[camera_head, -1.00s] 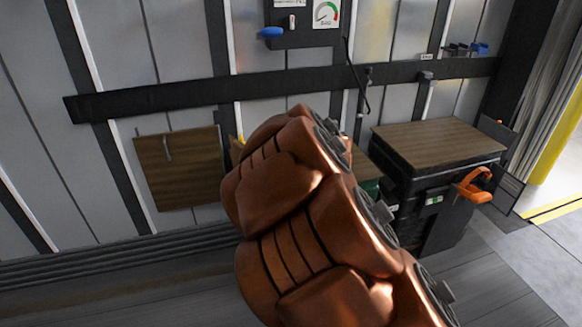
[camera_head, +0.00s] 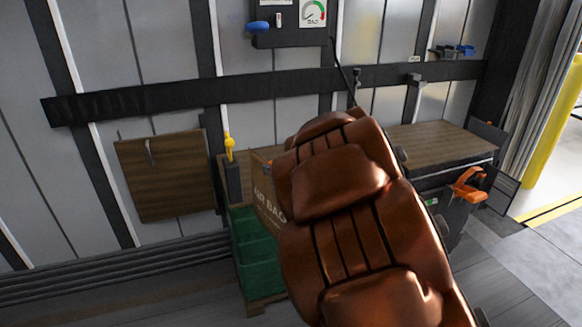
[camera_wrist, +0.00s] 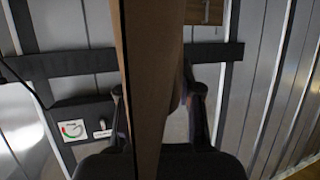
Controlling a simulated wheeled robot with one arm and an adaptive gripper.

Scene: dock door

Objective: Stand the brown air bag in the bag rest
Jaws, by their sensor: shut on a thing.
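The brown air bag (camera_head: 268,192), a flat kraft-brown panel with part of the lettering "AIR BAG" showing, stands tilted left of my arm in the head view. In the wrist view the bag (camera_wrist: 150,50) is seen edge-on as a tall brown strip. My gripper (camera_wrist: 158,95) has one finger on either side of it and is shut on it. My arm hides the gripper and much of the bag in the head view. A green bin (camera_head: 258,262) in a wooden frame is below and behind the bag; I cannot tell whether it is the bag rest.
A yellow-topped tool (camera_head: 230,150) stands at the frame's back left corner. A gauge box (camera_head: 290,22) and a wooden panel (camera_head: 170,172) are on the wall. Floor at left is clear.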

